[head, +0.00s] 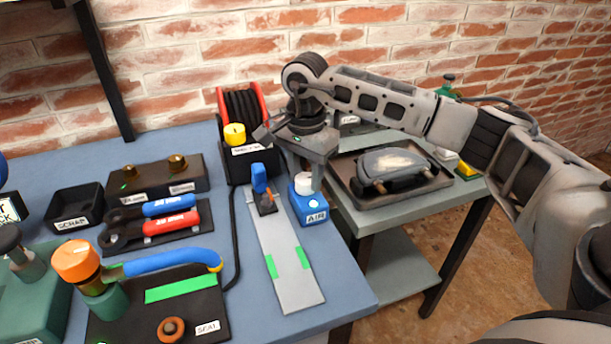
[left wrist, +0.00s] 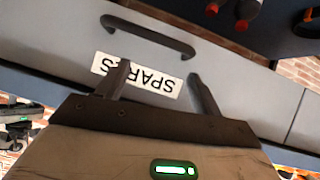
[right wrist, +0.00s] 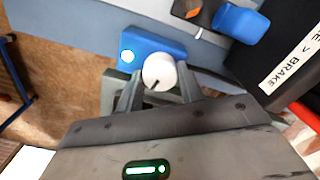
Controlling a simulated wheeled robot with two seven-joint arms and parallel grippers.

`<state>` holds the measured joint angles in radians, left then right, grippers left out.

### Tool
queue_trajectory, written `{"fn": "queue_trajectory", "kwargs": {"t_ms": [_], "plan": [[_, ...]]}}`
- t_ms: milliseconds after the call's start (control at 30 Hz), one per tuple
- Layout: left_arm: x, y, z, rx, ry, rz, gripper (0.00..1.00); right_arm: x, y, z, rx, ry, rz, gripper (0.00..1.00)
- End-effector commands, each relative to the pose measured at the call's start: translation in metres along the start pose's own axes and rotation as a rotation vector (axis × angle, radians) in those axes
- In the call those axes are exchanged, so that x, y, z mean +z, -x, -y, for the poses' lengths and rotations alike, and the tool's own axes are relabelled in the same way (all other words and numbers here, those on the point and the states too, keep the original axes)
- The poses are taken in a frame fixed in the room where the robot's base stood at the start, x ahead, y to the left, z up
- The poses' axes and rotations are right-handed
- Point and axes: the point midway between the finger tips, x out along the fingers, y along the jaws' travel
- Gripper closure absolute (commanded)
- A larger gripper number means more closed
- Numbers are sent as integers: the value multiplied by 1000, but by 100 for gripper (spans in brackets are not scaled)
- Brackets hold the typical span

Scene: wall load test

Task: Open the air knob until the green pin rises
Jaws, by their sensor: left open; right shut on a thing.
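The air knob (head: 304,182) is a white round cap with a dark mark, on the blue box labelled AIR (head: 316,216) near the table's right edge. My right gripper (right wrist: 160,78) comes down on it from above and is shut on the white knob (right wrist: 160,70), a finger on each side. My left gripper (left wrist: 158,75) is open and empty before a grey drawer front.
A grey strip with green marks (head: 285,270) and a blue-handled clamp (head: 260,180) lie left of the box. A black-and-red reel (head: 242,105) stands behind. A tray with a grey part (head: 345,170) sits on the right-hand table. The drawer (left wrist: 250,85) reads SPARES.

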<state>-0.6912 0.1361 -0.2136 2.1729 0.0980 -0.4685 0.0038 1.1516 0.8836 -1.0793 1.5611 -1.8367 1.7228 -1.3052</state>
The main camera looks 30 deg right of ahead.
Motion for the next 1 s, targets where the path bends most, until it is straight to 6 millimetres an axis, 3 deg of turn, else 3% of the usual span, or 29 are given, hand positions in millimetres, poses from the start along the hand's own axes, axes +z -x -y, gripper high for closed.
{"fn": "queue_trajectory", "kwargs": {"t_ms": [333, 900, 933, 1000], "plan": [[4, 0, -1, 4, 12, -2, 34, 0, 1, 0, -3, 157, 0, 86], [0, -1, -1, 4, 13, -12, 34, 0, 1, 0, -3, 189, 0, 86], [0, -1, -1, 4, 12, -12, 34, 0, 1, 0, -3, 189, 0, 60], [0, -2, 0, 4, 12, -12, 34, 0, 1, 0, -2, 188, 0, 41]]}}
